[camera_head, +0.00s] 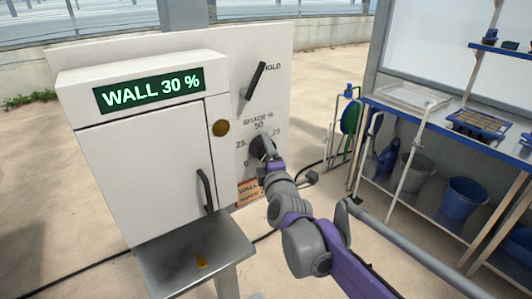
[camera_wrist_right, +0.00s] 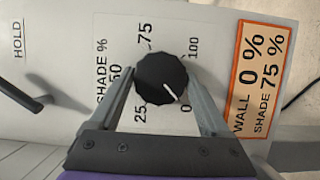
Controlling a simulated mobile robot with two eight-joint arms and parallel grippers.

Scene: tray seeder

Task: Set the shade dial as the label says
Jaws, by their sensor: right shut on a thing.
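The shade dial (camera_wrist_right: 161,78) is a black ribbed knob on the white panel. Its white pointer line aims toward the 0 mark; 25, 50, 75 and 100 are printed around it. My right gripper (camera_wrist_right: 160,70) has one finger on each side of the knob and is shut on it. In the head view the dial (camera_head: 257,146) is partly hidden behind my right gripper (camera_head: 264,150). The orange-framed label (camera_wrist_right: 258,80) reads WALL 0 %, SHADE 75 %; in the head view the label (camera_head: 249,194) is partly covered by my arm. My left gripper is not in view.
A black lever (camera_head: 254,80) marked HOLD sits above the dial. The white cabinet (camera_head: 145,170) at left has a green display (camera_head: 149,90) reading WALL 30 % and a door handle (camera_head: 206,190). A shelf bench (camera_head: 440,125) with buckets stands at right.

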